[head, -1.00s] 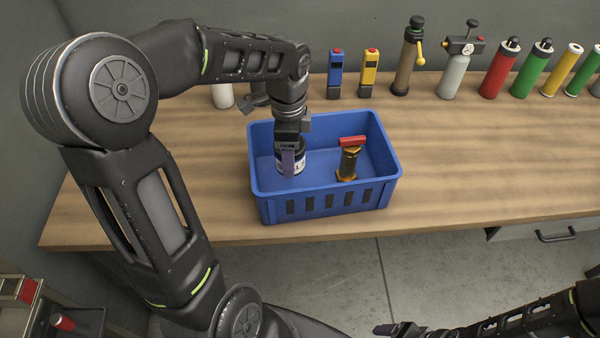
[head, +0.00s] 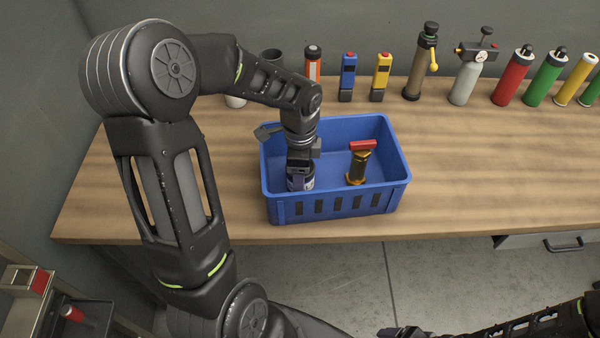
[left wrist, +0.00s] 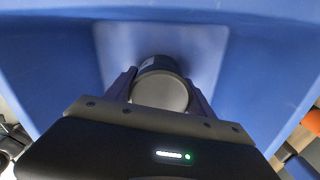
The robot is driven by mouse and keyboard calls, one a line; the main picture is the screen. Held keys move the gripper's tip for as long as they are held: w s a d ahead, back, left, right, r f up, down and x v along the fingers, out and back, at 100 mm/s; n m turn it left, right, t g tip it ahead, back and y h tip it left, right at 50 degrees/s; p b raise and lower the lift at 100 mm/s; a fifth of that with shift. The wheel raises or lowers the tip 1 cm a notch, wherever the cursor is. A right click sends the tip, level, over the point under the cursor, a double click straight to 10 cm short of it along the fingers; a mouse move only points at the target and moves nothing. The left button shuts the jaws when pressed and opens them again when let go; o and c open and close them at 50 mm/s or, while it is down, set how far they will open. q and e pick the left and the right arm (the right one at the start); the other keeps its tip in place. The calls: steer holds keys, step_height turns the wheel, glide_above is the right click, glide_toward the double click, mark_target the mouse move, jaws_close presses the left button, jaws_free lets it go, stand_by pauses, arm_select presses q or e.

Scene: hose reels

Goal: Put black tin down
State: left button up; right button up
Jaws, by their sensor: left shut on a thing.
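The black tin (head: 307,183), with a pale label band, is in the left part of the blue crate (head: 338,203), near its front wall. My left gripper (head: 300,172) reaches down from above and is shut on the tin. In the left wrist view the tin (left wrist: 160,92) sits between the two fingers (left wrist: 160,100), its grey round top facing the camera, with blue crate surfaces around it. I cannot tell whether the tin touches the crate floor. My right gripper (head: 403,332) shows only partly at the bottom edge.
A brass nozzle with a red top (head: 361,162) stands in the crate, right of the tin. Several bottles and canisters line the back of the wooden table (head: 460,170), including a blue one (head: 347,80) and a yellow one (head: 380,80). The table right of the crate is clear.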

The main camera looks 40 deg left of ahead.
arm_select(q)
steer(key=shift+f, duration=0.1)
steer(key=o, duration=1.2)
steer(key=shift+f, duration=0.1)
steer(key=o, duration=0.4)
steer(key=shift+o, duration=0.2)
step_height(320, 180, up, 12)
steer(key=shift+r+b, duration=0.25)
steer(key=shift+b, duration=0.25)
